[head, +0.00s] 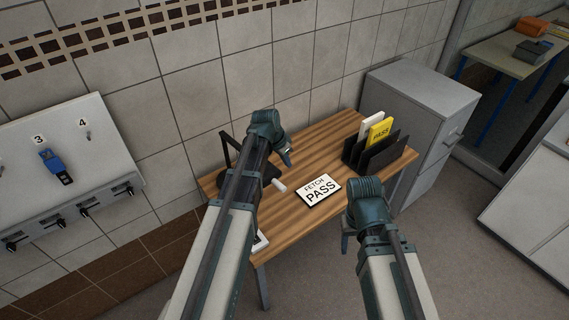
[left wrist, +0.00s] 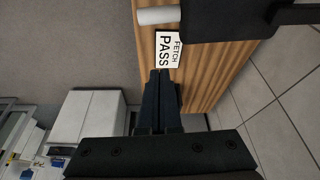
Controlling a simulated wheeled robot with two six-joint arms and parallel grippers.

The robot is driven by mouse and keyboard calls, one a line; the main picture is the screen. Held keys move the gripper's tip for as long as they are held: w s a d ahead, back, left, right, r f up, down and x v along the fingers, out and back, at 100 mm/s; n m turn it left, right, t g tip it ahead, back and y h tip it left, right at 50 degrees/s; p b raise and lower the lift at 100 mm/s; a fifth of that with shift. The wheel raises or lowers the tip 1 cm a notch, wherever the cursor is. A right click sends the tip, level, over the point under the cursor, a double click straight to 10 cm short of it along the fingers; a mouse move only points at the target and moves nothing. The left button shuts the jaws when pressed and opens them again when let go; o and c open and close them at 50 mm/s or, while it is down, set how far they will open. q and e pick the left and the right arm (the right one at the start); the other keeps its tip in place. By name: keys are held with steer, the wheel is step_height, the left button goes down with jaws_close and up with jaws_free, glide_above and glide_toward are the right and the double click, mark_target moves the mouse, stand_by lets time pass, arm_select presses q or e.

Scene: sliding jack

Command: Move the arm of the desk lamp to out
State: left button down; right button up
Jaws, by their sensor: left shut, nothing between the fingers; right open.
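The black desk lamp (head: 227,151) stands at the left end of the wooden desk (head: 332,142). My left forearm hides much of it in the head view. A dark part of the lamp (left wrist: 225,20) with a white cylinder (left wrist: 158,16) at its end fills the top of the left wrist view; the white cylinder also shows in the head view (head: 279,186). My left gripper (head: 288,160) is shut and empty, above the desk beyond the white cylinder and apart from it. My right gripper (head: 346,242) is open and empty, off the desk's front edge.
A "FETCH PASS" sign (head: 319,190) lies mid-desk. A black file rack (head: 376,156) with a yellow folder (head: 380,130) stands at the desk's right end. A grey cabinet (head: 420,105) is beside the desk. The tiled wall is close behind; a numbered panel (head: 65,165) hangs at left.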

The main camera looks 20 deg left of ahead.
arm_select(q)
step_height(320, 180, down, 7)
steer(key=s+b, duration=0.1)
steer(key=b, duration=0.5)
steer(key=shift+a+f, duration=0.15)
steer(key=shift+a, duration=0.2)
steer(key=shift+s, duration=0.2)
steer(key=s+a, duration=0.2)
steer(key=s, duration=0.2)
steer(key=shift+s+a, duration=0.25)
steer(key=shift+a, duration=0.15)
